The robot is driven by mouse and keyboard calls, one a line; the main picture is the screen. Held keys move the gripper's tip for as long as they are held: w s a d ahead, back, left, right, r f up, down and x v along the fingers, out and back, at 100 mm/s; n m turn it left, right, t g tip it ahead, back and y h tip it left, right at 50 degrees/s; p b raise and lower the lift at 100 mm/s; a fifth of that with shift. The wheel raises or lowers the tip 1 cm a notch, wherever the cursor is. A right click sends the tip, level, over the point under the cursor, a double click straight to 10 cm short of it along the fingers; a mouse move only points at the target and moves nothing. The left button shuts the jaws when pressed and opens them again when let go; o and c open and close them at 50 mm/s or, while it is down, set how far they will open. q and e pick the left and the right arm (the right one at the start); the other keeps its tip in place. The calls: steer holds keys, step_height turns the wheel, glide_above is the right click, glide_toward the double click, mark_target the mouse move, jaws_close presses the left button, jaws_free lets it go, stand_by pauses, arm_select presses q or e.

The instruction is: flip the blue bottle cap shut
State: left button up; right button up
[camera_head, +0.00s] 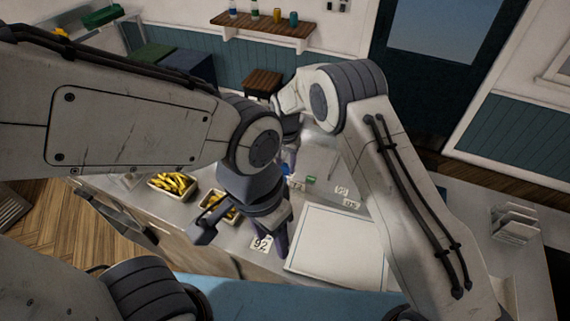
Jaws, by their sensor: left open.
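A small blue item (285,168), possibly the blue bottle cap, shows on the steel counter just right of my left gripper's wrist. It is partly hidden, and I cannot tell whether its cap is open or shut. My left gripper (241,241) points down over the counter's front part. Its fingers are spread and hold nothing visible. My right gripper (290,133) is farther back, above the blue item. It is small and partly covered by my arms, so its fingers cannot be made out.
A number 92 card (262,244), a white board (335,248), a small green item (310,179) and small number cards (342,190) lie on the counter. A metal rack (515,222) stands at right.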

mark_target(283, 173)
jaws_close()
steer(key=shift+s+t+b, duration=0.15)
steer(key=shift+t+b, duration=0.25)
steer(key=shift+b, duration=0.75)
steer(key=s+t+h+b, duration=0.1)
steer(key=t+b, duration=0.1)
steer(key=b, duration=0.9)
steer(key=s+f+t+h+b, duration=0.1)
steer(key=t+b, duration=0.2)
steer(key=b, duration=0.8)
steer(key=a+t+h+b, duration=0.1)
steer(key=t+b, duration=0.2)
steer(key=b, duration=0.9)
steer(key=shift+s+f, duration=0.3)
steer(key=shift+s, duration=0.1)
steer(key=t+h+b, duration=0.1)
steer(key=t+b, duration=0.2)
steer(key=b, duration=0.7)
steer(key=s+f+t+b, duration=0.1)
steer(key=t+b, duration=0.1)
steer(key=b, duration=0.9)
steer(key=f+t+h+b, duration=0.1)
steer(key=t+b, duration=0.2)
steer(key=b, duration=0.7)
steer(key=shift+s+a+t+h, duration=0.3)
steer(key=shift+a, duration=0.05)
steer(key=shift+r+t+b, duration=0.25)
steer(key=shift+t+b, duration=0.05)
steer(key=shift+b, duration=0.95)
